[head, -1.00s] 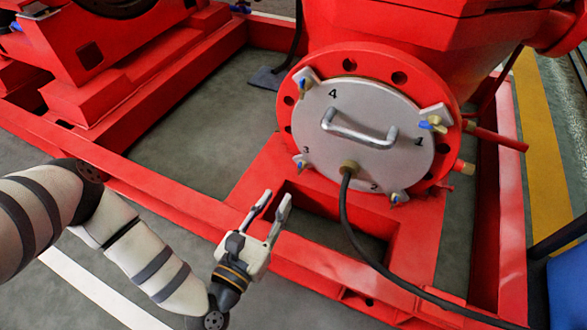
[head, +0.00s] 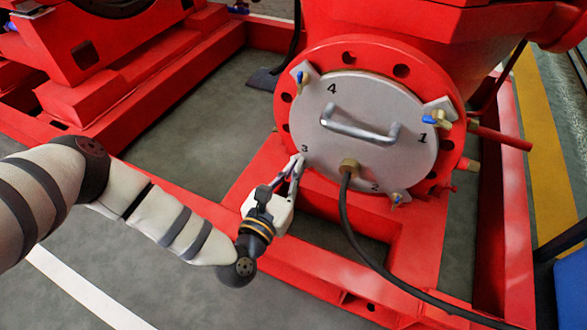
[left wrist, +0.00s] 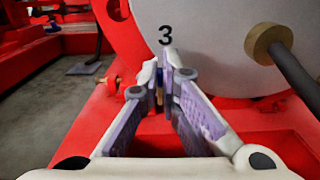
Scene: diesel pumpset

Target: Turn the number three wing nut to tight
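The round grey cover (head: 375,105) has a bar handle and painted numbers 1 to 4 beside its wing nuts. My left gripper (head: 298,162) is at the cover's lower left edge, just under the painted 3. Its fingers are close together on the number three wing nut, which they mostly hide. In the left wrist view the fingertips (left wrist: 163,72) meet below the 3, and a small bit of the wing nut (left wrist: 159,97) shows between them. Which way its wings point is hard to tell. My right gripper is not in view.
Other wing nuts with blue tips are number four (head: 300,80), number one (head: 436,121) and number two (head: 397,200). A black cable (head: 352,230) hangs from the brass fitting (head: 349,168), right of my gripper. The red frame (head: 225,218) lies below.

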